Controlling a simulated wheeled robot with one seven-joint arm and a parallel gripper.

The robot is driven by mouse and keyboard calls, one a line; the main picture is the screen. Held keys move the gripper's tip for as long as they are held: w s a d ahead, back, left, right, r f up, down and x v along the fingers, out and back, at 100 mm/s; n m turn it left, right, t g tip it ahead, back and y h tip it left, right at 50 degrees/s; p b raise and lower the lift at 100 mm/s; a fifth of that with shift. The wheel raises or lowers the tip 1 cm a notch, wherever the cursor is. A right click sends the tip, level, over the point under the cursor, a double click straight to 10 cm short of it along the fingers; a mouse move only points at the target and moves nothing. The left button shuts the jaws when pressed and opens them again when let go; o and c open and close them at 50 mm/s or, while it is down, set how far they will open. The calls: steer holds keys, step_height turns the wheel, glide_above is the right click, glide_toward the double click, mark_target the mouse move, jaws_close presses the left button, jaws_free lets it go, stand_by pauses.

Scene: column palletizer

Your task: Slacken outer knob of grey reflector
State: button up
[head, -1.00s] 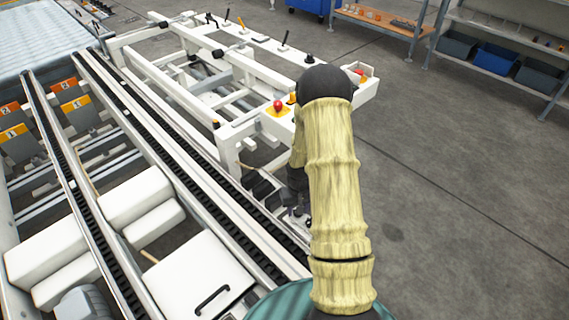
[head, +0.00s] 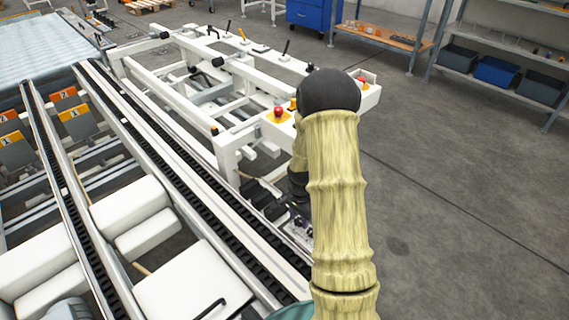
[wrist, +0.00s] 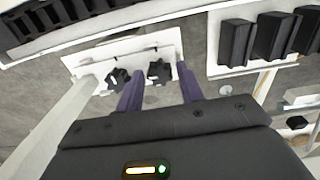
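In the wrist view, two black star-shaped knobs sit side by side on a white plate (wrist: 95,62): a left knob (wrist: 118,78) and a right knob (wrist: 159,72). My gripper (wrist: 160,80) is open, its two purple fingers apart. The right knob appears between the fingertips; the left knob is just outside the left finger. I cannot tell whether the fingers touch either knob. A small pale round piece (wrist: 207,90) shows right of the right finger; I cannot tell if it is the grey reflector. In the head view my gripper (head: 299,216) is low beside the conveyor, partly hidden by my arm.
A black-toothed conveyor rail (head: 180,170) runs along the left of my gripper. A white frame (head: 228,148) with a red button (head: 278,113) stands beyond it. Black blocks (wrist: 272,36) are at the upper right of the wrist view. Open floor (head: 450,220) lies to the right.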

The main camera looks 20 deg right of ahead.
step_height(320, 180, up, 18)
steer(key=p, duration=0.4)
step_height(320, 180, up, 12)
steer(key=r+n+t+p, duration=0.1)
steer(key=n+p, duration=0.5)
steer(key=p, duration=0.4)
glide_above(299, 220)
steer(key=s+a, duration=0.4)
steer(key=a, duration=0.3)
steer(key=shift+s+a+r, duration=0.1)
steer(key=shift+s, duration=0.25)
steer(key=shift+r, duration=0.1)
steer(key=s+a+r+n+p, duration=0.3)
steer(key=r+n+p, duration=0.1)
steer(key=r+p, duration=0.1)
steer(key=s+a+r+n+t+p, duration=0.1)
steer(key=s+a+r+n+p, duration=0.2)
steer(key=s+r+p, duration=0.1)
step_height(299, 220, up, 3)
steer(key=shift+s+f+n+t+p, duration=0.15)
steer(key=shift+s+n+t+p, duration=0.2)
steer(key=shift+p, duration=0.25)
